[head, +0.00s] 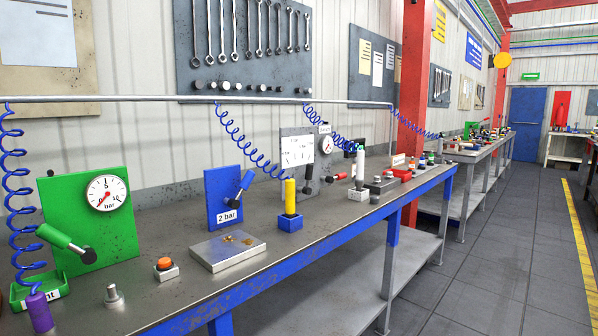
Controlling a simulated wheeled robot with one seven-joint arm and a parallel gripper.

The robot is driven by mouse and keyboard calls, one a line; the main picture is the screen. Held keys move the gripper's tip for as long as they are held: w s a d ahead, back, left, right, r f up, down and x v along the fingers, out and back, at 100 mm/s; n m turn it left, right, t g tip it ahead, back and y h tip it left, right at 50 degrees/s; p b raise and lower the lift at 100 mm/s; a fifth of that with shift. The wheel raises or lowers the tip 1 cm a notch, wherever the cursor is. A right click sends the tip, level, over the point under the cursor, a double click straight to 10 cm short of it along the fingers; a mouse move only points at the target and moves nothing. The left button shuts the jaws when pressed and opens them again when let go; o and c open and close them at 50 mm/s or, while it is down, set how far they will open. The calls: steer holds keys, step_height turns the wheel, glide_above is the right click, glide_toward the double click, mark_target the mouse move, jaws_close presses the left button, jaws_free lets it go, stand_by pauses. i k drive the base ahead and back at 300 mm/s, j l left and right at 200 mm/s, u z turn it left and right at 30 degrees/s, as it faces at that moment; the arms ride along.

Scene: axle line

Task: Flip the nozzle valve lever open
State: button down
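Several lever-like handles stand along the metal workbench (150,225). A green lever (60,238) with a black end slants across a green panel (112,238) with a round gauge (107,194). A blue lever (245,182) tilts up and right on a blue panel (218,192) marked "2 bar". Farther back, a grey panel (288,150) has a gauge and small dark and red fittings, too small to make out. No label legible to me names the nozzle valve, so I cannot tell which lever it is. My gripper is not in view.
On the bench are a purple cylinder (38,312), an orange button (164,264), a metal plate (229,250) and a yellow cylinder (290,196) in a blue block. Blue coiled hoses (232,135) hang from a pipe (150,98). The floor (490,255) at right is clear.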

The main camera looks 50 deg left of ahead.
mark_target(234, 204)
steer(key=i+l+u, duration=0.1)
steer(key=i+u, duration=0.3)
steer(key=i, duration=0.2)
steer(key=i+l+u, duration=0.35)
steer(key=i, duration=0.2)
steer(key=i+l+u, duration=0.75)
steer(key=i+l, duration=0.25)
